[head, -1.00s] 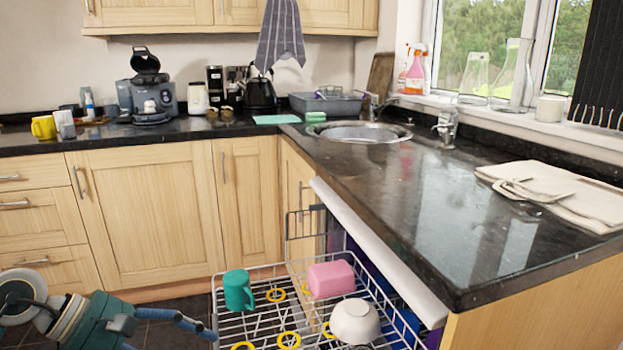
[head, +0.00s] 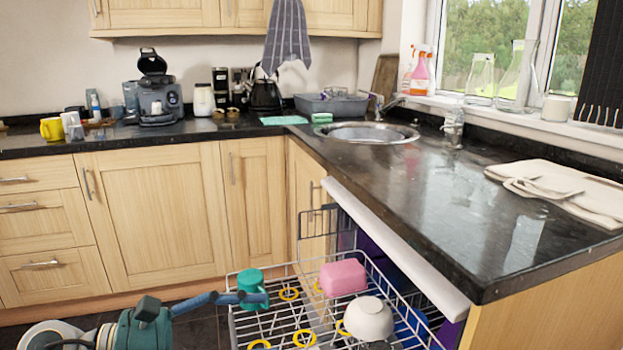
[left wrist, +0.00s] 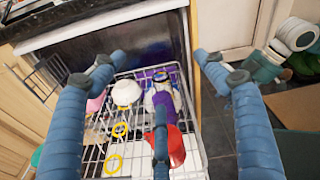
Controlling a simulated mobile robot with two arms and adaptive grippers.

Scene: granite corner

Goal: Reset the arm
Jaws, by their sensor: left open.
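My left gripper (head: 240,298) comes in at the lower left of the head view. Its blue fingers reach over the left edge of the dish rack and overlap the teal mug (head: 250,277) in the picture. I cannot tell from the head view whether they touch it. In the left wrist view the gripper (left wrist: 160,64) has its fingers spread wide with nothing held between them, above the rack. A third blue finger crosses the lower middle. My right gripper is not in the head view.
The pulled-out dish rack (head: 270,333) holds a pink container (head: 343,277), a white bowl (head: 368,318) and yellow rings. A red item (left wrist: 172,145) shows in the left wrist view.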

